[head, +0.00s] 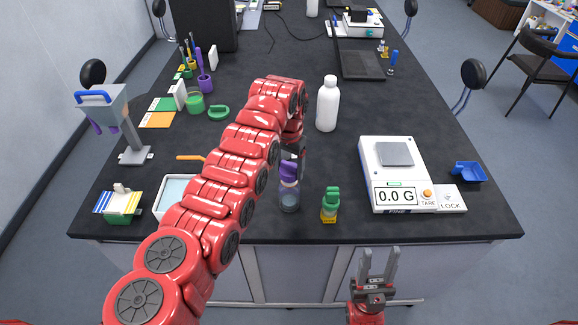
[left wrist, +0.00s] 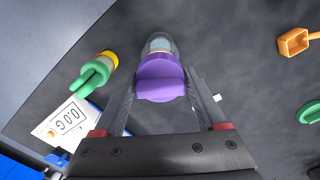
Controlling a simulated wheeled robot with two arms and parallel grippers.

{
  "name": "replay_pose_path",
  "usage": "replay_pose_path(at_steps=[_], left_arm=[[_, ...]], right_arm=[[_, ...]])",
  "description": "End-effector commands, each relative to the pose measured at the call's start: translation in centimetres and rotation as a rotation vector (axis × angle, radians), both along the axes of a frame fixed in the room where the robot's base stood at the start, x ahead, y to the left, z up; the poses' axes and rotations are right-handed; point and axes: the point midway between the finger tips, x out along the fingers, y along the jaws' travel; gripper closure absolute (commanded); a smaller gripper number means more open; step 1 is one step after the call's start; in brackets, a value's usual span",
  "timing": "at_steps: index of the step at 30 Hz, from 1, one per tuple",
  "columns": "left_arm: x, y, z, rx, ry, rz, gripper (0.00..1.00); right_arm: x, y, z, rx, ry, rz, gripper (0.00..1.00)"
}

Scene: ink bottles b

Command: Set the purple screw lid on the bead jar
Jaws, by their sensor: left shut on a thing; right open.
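The purple screw lid (head: 288,171) is held in my left gripper (head: 293,156), which is shut on it. It sits directly over the bead jar (head: 290,200), a small clear bluish-grey jar near the table's front edge. A thin orange-tan band shows between lid and jar; I cannot tell whether they touch. In the left wrist view the purple lid (left wrist: 160,80) lies between the fingers (left wrist: 161,86), with the jar (left wrist: 158,44) just beyond it and partly hidden. My right gripper (head: 378,266) is open and empty, in front of the table edge.
A green-and-yellow bottle (head: 330,206) stands close right of the jar. A scale (head: 380,160) reading 0.0 G is farther right. A white bottle (head: 327,104) stands behind. A shallow tray (head: 163,207) is at left, partly behind my left arm.

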Motion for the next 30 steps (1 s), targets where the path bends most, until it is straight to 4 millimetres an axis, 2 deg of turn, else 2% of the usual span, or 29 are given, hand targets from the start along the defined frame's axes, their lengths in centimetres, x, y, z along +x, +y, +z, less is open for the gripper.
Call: replay_pose_path(at_steps=[30], left_arm=[[-0.03,-0.01,0.02,0.000,0.000,0.000,0.77]], right_arm=[[0.00,0.00,-0.65,0.000,0.000,0.000,0.54]])
